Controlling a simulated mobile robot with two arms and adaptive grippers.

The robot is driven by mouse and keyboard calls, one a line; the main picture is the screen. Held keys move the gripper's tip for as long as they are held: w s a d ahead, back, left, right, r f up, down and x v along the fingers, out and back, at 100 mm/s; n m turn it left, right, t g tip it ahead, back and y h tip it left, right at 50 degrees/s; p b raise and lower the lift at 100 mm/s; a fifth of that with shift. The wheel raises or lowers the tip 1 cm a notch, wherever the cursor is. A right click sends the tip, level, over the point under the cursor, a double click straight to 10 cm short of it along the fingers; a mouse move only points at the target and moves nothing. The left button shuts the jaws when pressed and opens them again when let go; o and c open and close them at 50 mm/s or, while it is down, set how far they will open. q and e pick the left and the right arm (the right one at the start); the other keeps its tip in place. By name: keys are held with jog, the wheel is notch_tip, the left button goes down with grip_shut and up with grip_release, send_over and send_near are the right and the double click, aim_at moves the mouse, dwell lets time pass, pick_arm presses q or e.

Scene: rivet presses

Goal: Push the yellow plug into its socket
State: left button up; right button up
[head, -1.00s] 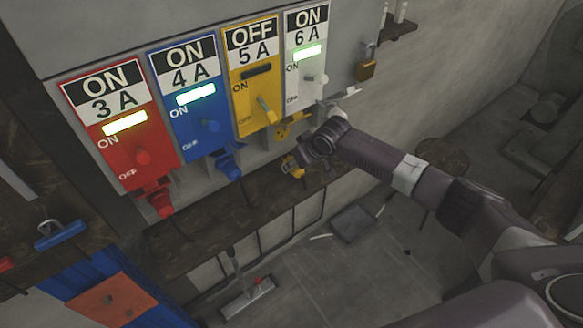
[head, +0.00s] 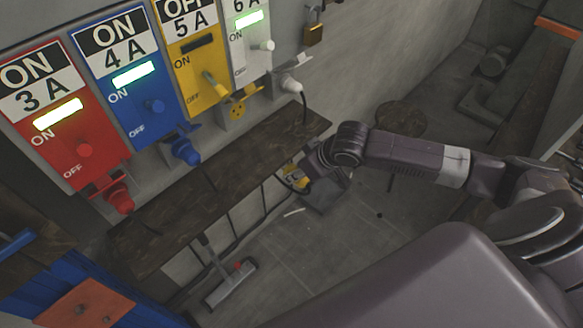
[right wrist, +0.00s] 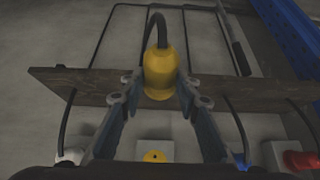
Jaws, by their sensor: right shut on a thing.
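The yellow plug (head: 296,178) is in my right gripper (head: 307,172), low and to the right of the yellow socket (head: 240,101) under the OFF 5 A panel (head: 196,66). The plug is apart from the socket. In the right wrist view the plug (right wrist: 160,74) sits between the two fingers (right wrist: 160,90), its black cable rising from its far end. The yellow socket (right wrist: 155,157) shows below it there, partly cut off by the gripper body. My left gripper is not in view.
Red (head: 118,197), blue (head: 184,150) and white (head: 290,85) plugs sit in neighbouring sockets. A dark wooden shelf (head: 190,185) runs below them. A padlock (head: 313,35) hangs at the upper right. A broom (head: 230,287) is on the floor.

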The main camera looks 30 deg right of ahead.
jog(key=s+a+r+m+h, duration=0.1)
jog(key=s+a+r+m, duration=0.1)
jog(key=r, duration=0.8)
jog(key=s+a+r+m+h, duration=0.1)
jog(key=s+a+r, duration=0.3)
jog(key=r, duration=0.6)
jog(key=shift+s+a+m, duration=0.4)
jog(key=shift+m, duration=0.1)
jog(key=shift+r, duration=0.1)
jog(key=shift+w+d, duration=0.1)
jog(key=shift+d, duration=0.05)
